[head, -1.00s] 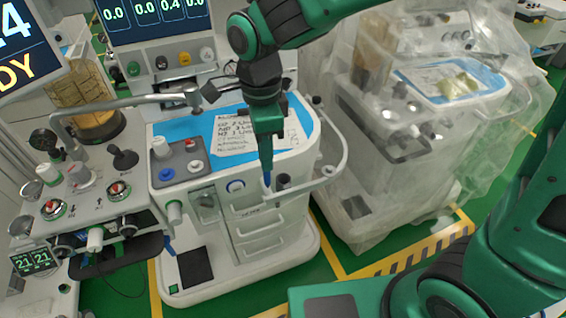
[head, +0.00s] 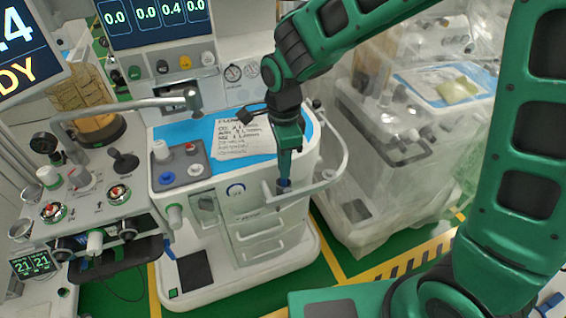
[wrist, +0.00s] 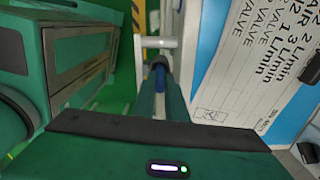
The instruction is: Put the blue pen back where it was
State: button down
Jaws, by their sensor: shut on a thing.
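My gripper (head: 285,175) points down at the front right corner of the cart's work surface, beside the white rail (head: 318,180). It is shut on the blue pen (wrist: 160,76), which shows in the wrist view between the narrow fingers. In the head view only a small dark blue bit of it shows below the fingertips, at a small dark cup (head: 283,191) on the rail. The fingertips are right above this cup. I cannot tell how far the pen is inside it.
A grey block with knobs (head: 181,168) stands further left. A plastic-covered cart (head: 385,150) stands close on the right. Drawers (head: 262,232) are below.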

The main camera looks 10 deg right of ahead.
jog(key=c, duration=2)
grip_release()
jog(key=shift+c, duration=0.2)
notch_tip(320, 180, up, 12)
